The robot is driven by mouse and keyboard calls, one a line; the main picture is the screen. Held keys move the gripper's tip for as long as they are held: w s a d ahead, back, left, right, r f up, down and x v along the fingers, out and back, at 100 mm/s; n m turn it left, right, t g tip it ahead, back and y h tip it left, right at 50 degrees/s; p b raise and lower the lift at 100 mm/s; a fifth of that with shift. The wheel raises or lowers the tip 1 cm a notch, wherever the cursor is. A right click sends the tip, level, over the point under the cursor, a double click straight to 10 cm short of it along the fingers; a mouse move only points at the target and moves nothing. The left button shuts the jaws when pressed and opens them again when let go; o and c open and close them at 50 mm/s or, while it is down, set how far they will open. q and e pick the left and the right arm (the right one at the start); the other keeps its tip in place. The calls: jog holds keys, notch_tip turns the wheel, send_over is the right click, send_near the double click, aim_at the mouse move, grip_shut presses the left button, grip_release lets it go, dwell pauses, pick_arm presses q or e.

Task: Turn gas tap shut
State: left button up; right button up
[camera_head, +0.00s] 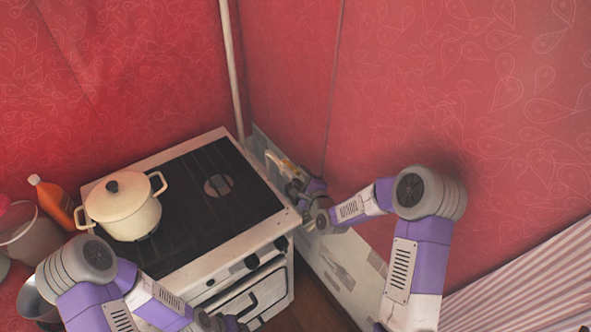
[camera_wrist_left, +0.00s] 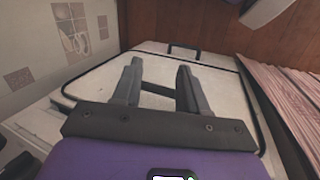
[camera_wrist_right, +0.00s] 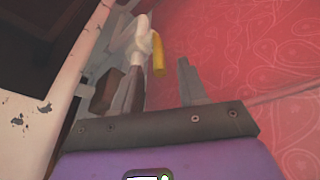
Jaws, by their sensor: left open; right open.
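The gas tap (camera_wrist_right: 140,40) shows in the right wrist view as a whitish fitting with a yellow handle (camera_wrist_right: 157,54). In the head view its yellow part (camera_head: 274,157) shows beside the stove's right back side, near the red wall. My right gripper (camera_wrist_right: 162,78) is open, and the tap appears ahead of its fingers, toward the left one. I cannot tell whether they touch. In the head view my right gripper (camera_head: 290,172) is partly hidden by its own wrist. My left gripper (camera_wrist_left: 157,72) is open and empty in front of a pale panel with a dark handle.
The stove (camera_head: 185,262) stands in the corner with a cream lidded pot (camera_head: 125,212) on its hob. An orange bottle (camera_head: 55,203) and a pail (camera_head: 30,238) are at left. A pale pipe (camera_head: 232,70) rises behind the stove. A narrow gap lies between stove and wall.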

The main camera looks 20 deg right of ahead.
aim_at(291, 167)
jog(key=shift+x, duration=2.05)
jog(key=shift+f, duration=0.1)
grip_shut()
